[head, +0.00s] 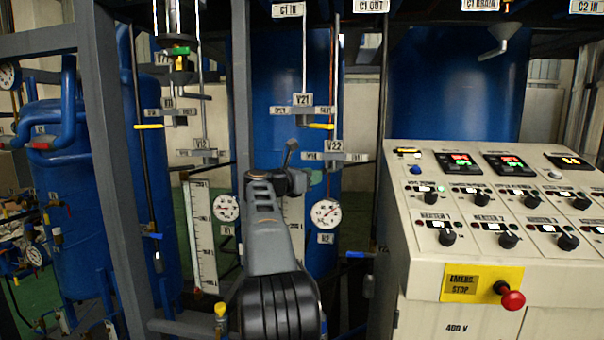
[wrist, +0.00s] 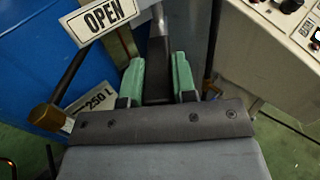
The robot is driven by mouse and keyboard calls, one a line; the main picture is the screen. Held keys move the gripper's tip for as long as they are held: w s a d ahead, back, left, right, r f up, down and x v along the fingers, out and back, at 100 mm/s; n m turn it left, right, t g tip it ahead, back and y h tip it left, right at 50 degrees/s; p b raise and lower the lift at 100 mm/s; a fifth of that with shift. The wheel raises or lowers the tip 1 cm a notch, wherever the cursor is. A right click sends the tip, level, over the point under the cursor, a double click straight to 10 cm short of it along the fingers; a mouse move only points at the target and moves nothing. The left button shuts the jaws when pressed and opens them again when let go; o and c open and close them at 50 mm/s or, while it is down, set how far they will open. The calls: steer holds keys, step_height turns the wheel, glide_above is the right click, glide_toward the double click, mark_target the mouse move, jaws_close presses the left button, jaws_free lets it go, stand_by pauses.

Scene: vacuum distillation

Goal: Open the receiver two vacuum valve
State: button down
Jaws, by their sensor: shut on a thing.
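In the head view, the tag V22 (head: 334,146) hangs on a cross plate right of my gripper (head: 297,165), below the tag V21 (head: 302,99) with its yellow handle (head: 320,126). In the wrist view, my gripper (wrist: 158,82) has its green fingers closed on a dark valve handle (wrist: 157,60) that runs upward between them. An OPEN sign (wrist: 105,16) is left of the handle. No V-number shows in the wrist view, so I cannot read which valve is held. In the head view, the held handle is not clearly seen.
A control console (head: 450,215) with an emergency stop button (head: 510,297) stands at the right. A pressure gauge (head: 326,213) is below V22. A grey frame post (head: 110,150) and blue tank (head: 75,205) are at the left. A brown-capped fitting (wrist: 48,118) is near my gripper.

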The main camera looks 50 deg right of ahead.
steer(key=shift+r, duration=0.1)
stand_by(0.3)
steer(key=c, duration=1.1)
jaws_free()
steer(key=shift+s+d, duration=0.15)
steer(key=shift+c, duration=0.2)
steer(key=shift+o, duration=1.1)
steer(key=b+v, duration=0.2)
steer(key=v, duration=1.2)
steer(key=shift+b, duration=0.35)
steer(key=shift+w, duration=0.2)
